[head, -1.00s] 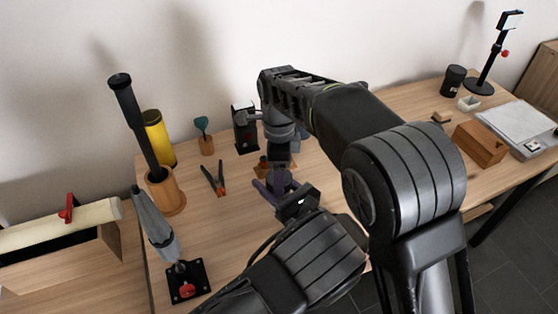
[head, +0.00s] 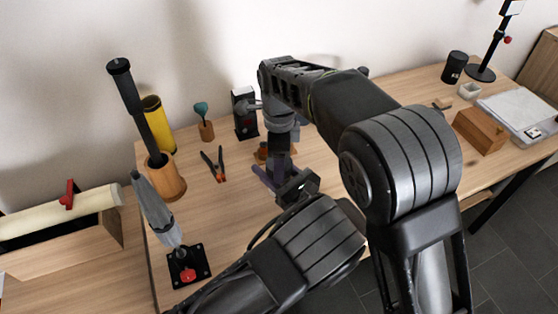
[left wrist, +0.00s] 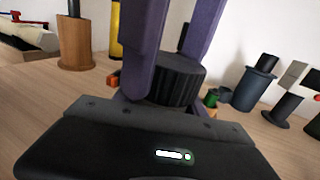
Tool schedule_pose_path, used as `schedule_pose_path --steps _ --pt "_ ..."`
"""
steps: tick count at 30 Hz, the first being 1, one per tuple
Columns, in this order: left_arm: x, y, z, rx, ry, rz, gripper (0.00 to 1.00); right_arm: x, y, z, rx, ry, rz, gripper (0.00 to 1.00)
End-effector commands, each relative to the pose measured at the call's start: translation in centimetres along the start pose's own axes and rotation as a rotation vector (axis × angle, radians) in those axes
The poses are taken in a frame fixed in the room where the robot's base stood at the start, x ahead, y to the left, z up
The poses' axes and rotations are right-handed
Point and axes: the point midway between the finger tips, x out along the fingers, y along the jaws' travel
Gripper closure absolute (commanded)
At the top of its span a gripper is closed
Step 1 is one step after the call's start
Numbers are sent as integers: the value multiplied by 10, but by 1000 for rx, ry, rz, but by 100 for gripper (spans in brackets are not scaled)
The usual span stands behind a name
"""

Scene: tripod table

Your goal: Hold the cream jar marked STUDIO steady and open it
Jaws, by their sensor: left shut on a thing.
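A black ribbed lid (left wrist: 178,82) shows in the left wrist view, and I take it to be the jar's. The jar's body and its STUDIO marking are hidden behind my left gripper's palm and the fingers. My left gripper (head: 264,180) is shut on the jar from the side, low over the table. My right gripper (head: 280,160) points down from above. Its purple fingers (left wrist: 170,55) reach down at the lid in the left wrist view. One finger overlaps the lid's left side; whether they press on it I cannot tell.
A grey umbrella-like item (head: 157,213) stands front left. A wooden box (head: 481,130) is right. My right arm hides the table's middle.

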Motion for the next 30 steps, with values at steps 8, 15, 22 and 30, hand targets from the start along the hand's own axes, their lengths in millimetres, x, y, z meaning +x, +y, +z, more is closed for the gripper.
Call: schedule_pose_path --steps 8,15,22,30 --pt "0 0 0 0 0 0 100 0 0 0 0 0 -1 32" --pt "0 0 0 0 1 0 100 0 0 0 0 0 0 21" --pt "0 0 0 0 1 0 100 -6 0 0 0 -1 1 21" --pt "0 0 0 1 1 0 100 -39 0 0 0 -1 -1 21"
